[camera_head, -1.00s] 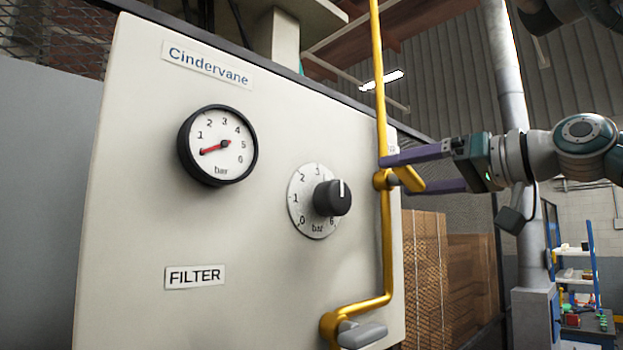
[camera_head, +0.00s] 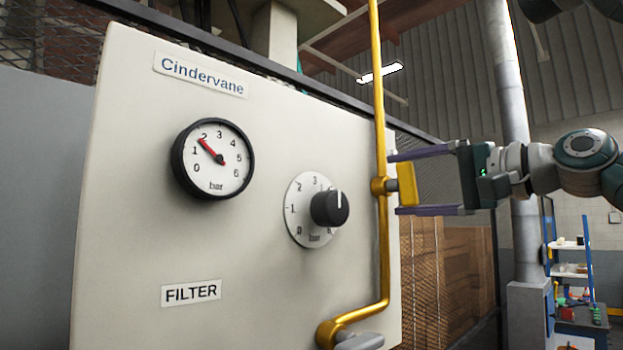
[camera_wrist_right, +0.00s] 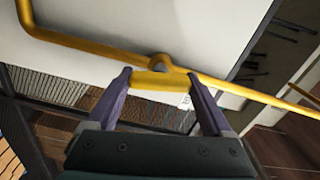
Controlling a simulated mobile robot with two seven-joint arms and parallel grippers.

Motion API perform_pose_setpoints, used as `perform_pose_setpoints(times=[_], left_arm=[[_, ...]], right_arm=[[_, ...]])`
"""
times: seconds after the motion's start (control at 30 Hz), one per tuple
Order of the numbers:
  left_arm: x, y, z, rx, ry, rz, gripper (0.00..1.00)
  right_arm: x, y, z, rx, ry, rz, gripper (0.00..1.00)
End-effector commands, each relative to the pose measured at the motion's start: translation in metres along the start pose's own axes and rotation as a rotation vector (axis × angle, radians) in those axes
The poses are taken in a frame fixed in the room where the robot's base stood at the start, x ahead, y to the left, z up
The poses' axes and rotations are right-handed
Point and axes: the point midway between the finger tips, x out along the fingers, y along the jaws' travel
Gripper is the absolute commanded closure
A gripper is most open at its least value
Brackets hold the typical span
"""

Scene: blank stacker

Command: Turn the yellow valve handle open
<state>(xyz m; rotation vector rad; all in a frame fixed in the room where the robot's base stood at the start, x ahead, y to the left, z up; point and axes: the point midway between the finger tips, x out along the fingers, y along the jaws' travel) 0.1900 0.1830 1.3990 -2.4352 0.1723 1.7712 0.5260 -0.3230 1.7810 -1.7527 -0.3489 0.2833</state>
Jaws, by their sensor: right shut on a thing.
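The yellow valve handle (camera_head: 407,184) sits on the yellow pipe (camera_head: 380,110) at the right edge of the panel. Its flat face shows, with its long side upright, in line with the pipe. My right gripper (camera_head: 396,184) comes from the right, one purple finger above the handle and one below. In the right wrist view the handle (camera_wrist_right: 162,82) spans the space between the two fingertips, and the gripper is shut on it. The pressure gauge (camera_head: 232,172) has its red needle near 2 bar. My left gripper is not in view.
A black knob (camera_head: 330,207) on a bar dial sits on the panel (camera_head: 130,240), left of the pipe. A grey lever (camera_head: 361,341) is at the pipe's lower bend. A grey post (camera_head: 522,245) and blue shelving stand behind my right arm.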

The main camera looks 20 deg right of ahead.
Motion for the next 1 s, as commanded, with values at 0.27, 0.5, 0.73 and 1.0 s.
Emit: perform_pose_setpoints(times=[0.27,0.5,0.73,1.0], left_arm=[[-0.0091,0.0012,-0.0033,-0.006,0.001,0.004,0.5],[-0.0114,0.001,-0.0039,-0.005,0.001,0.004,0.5],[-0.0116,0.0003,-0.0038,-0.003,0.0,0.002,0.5],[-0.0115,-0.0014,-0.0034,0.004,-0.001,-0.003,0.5]], right_arm=[[-0.0003,-0.0003,-0.0014,0.153,0.004,0.0,0.71],[-0.0006,0.0005,-0.0017,0.213,0.005,0.0,0.71],[-0.0006,0.001,-0.0018,0.225,0.005,0.0,0.71],[-0.0005,0.001,-0.0019,0.226,0.005,-0.001,0.13]])
